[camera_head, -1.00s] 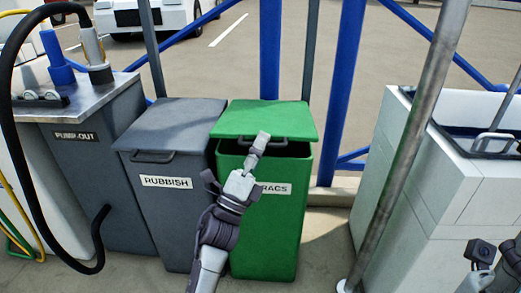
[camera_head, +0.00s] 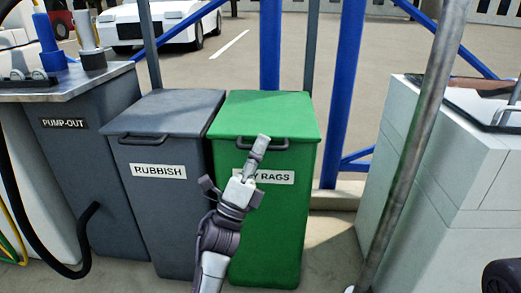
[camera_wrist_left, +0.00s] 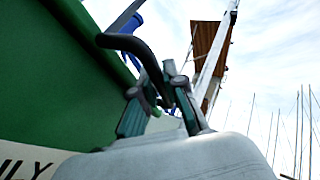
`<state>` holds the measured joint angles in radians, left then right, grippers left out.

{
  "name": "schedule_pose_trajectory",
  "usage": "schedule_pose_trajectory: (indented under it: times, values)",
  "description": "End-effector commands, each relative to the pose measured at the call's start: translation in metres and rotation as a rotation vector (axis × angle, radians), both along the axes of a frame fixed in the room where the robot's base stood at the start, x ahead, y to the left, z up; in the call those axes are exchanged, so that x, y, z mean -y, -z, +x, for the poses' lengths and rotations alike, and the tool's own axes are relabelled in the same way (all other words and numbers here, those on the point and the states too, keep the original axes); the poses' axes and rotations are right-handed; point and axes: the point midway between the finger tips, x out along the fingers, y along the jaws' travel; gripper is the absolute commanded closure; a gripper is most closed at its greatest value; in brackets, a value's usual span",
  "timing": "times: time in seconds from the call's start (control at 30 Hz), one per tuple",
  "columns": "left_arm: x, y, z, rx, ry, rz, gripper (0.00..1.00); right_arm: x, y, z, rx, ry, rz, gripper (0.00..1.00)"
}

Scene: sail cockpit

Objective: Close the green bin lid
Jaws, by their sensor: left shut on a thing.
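The green bin (camera_head: 265,220) stands right of the grey rubbish bin, its label partly hidden by my left arm. Its green lid (camera_head: 265,110) lies level over the top, and no dark gap shows beneath its front edge. A dark bar handle (camera_head: 283,144) runs along the lid's front; it also shows in the left wrist view (camera_wrist_left: 125,42). My left gripper (camera_head: 262,142) reaches up in front of the bin and is shut on this handle. In the left wrist view its fingers (camera_wrist_left: 160,105) lie either side of the bar. My right gripper's fingers are out of view.
The grey rubbish bin (camera_head: 165,190) stands close on the left, with the pump-out cabinet (camera_head: 85,150) beyond it. A slanted metal pole (camera_head: 415,150) and a white cabinet (camera_head: 460,170) stand on the right. Blue railings (camera_head: 340,100) are behind.

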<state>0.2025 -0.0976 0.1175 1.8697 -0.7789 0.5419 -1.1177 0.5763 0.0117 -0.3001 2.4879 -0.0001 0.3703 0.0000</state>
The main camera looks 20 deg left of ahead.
Motion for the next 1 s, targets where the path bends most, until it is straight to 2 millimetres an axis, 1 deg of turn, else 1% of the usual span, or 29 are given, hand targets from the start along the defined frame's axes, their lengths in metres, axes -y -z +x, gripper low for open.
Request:
schedule_pose_trajectory:
  times: [0.03, 0.27, 0.3, 0.43, 0.77, 0.87, 1.0]
  values:
    - [0.001, 0.008, 0.001, -0.014, 0.002, 0.002, 1.00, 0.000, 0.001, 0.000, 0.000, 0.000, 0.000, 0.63]
    - [0.001, 0.010, 0.001, -0.017, 0.002, 0.004, 1.00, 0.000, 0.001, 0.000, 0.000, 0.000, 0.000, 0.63]
    - [0.001, 0.010, 0.001, -0.016, 0.003, 0.004, 0.84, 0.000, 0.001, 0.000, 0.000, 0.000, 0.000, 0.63]
    - [0.001, 0.009, 0.001, -0.015, 0.003, 0.004, 0.63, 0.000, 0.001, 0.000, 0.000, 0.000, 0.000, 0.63]
    - [0.000, 0.007, -0.001, -0.009, 0.002, 0.002, 0.63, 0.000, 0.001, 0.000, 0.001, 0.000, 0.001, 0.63]
    - [-0.002, 0.014, -0.006, -0.012, 0.001, 0.001, 0.63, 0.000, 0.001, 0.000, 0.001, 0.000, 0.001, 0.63]
    - [-0.007, 0.034, -0.021, -0.014, 0.001, 0.001, 0.63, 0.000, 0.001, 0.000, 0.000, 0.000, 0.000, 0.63]
